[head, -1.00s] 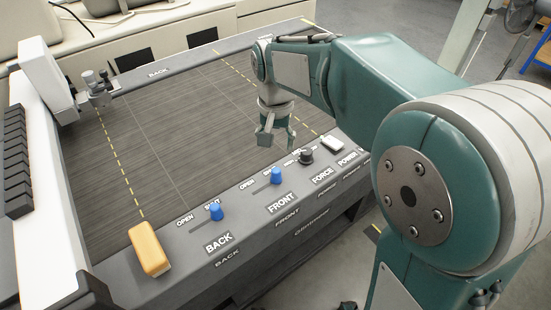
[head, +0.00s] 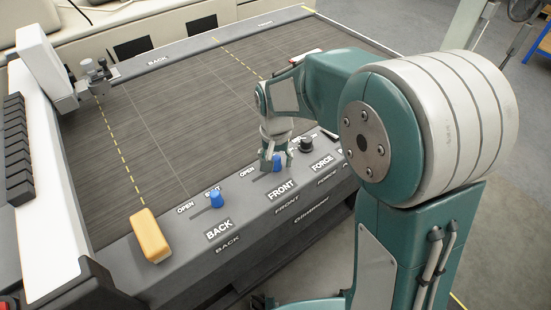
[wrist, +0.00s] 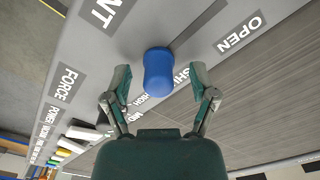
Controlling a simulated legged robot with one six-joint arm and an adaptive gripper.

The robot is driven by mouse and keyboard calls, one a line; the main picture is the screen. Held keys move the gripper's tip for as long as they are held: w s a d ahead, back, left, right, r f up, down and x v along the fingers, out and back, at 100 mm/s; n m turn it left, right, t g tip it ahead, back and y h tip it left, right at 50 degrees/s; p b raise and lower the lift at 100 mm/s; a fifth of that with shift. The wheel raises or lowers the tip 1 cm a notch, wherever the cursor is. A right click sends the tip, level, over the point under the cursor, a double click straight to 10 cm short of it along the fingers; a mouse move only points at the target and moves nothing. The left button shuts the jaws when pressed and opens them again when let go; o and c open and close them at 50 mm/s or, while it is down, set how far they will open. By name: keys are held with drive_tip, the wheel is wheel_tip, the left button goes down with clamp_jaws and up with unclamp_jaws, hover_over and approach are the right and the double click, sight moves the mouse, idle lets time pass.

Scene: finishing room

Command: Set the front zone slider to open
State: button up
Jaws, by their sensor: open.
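The front zone slider has a blue knob (head: 277,161) above the FRONT label. It also shows in the wrist view (wrist: 158,72), at the SHUT end of its slot, with the bare slot running away toward OPEN. My gripper (head: 272,158) is above the front slider, pointing down at the panel. In the wrist view my gripper (wrist: 161,88) is open, with one finger on either side of the knob and visible gaps between. I cannot tell how deep the fingertips reach alongside it.
The back zone slider's blue knob (head: 215,200) stands to the left. A yellow block (head: 149,236) lies at the panel's left end. A black force knob (head: 306,145) is close to the right of my gripper. The dark bed (head: 170,125) behind is clear.

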sight(254, 180)
clamp_jaws()
drive_tip(key=s+a, duration=0.2)
drive_tip(key=a, duration=0.1)
drive_tip(key=s+a, duration=0.1)
drive_tip(key=a, duration=0.1)
drive_tip(key=shift+s, duration=0.3)
drive_tip(key=shift+c, duration=2.1)
unclamp_jaws()
drive_tip(key=o, duration=0.4)
drive_tip(key=shift+a, duration=0.35)
drive_tip(key=shift+d, duration=0.1)
